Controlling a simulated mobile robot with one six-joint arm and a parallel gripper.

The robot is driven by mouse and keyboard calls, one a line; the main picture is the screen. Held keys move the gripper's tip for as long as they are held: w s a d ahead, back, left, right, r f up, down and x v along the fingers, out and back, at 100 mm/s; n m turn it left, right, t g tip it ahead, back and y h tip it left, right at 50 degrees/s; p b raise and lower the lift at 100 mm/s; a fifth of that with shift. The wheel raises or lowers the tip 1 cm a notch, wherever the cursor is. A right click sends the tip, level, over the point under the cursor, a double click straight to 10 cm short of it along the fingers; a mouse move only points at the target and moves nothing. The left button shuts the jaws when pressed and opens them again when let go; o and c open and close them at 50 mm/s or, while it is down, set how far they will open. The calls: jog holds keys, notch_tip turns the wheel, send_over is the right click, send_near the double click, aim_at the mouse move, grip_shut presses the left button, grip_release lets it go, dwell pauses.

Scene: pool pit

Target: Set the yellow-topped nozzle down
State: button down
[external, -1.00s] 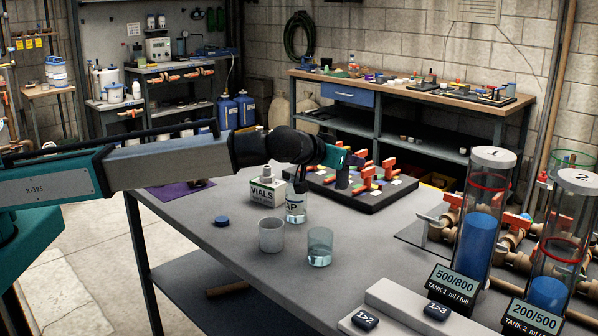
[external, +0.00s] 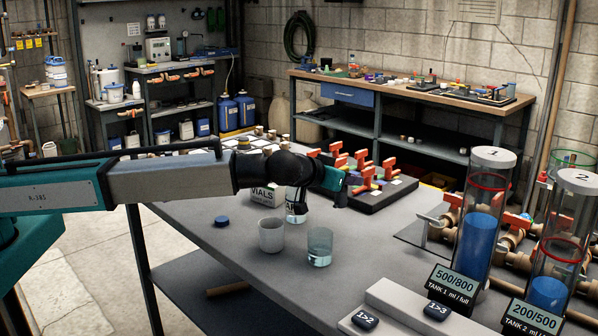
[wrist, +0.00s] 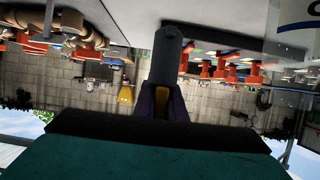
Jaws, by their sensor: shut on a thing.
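In the wrist view, which looks upside down with the tabletop along its upper edge, a dark grey cylindrical nozzle (wrist: 171,50) stands out from between my dark fingers. A bit of yellow (wrist: 156,93) shows between the fingers at its held end. My gripper (wrist: 166,98) is shut on it. The nozzle's free end overlaps the grey table; I cannot tell whether it touches. In the external view, my gripper (external: 340,204) is low over the table, right of the labelled bottle (external: 297,213) and in front of the black valve board. The nozzle cannot be made out there.
A cloudy cup (external: 271,236) and a glass beaker (external: 320,248) stand in front of my gripper. The VIALS box (external: 264,195) is partly behind my arm. The valve board (external: 376,197) lies behind. Bare table (external: 375,240) lies to the front right.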

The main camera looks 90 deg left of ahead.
jog(key=shift+f, duration=1.45)
jog(key=shift+f+p, duration=0.5)
jog(key=shift+f, duration=1.35)
jog(key=shift+f, duration=0.15)
jog(key=c, duration=1.8)
grip_release()
jog(key=shift+r, duration=0.2)
jog(key=b+v, duration=0.2)
jog(key=v, duration=1)
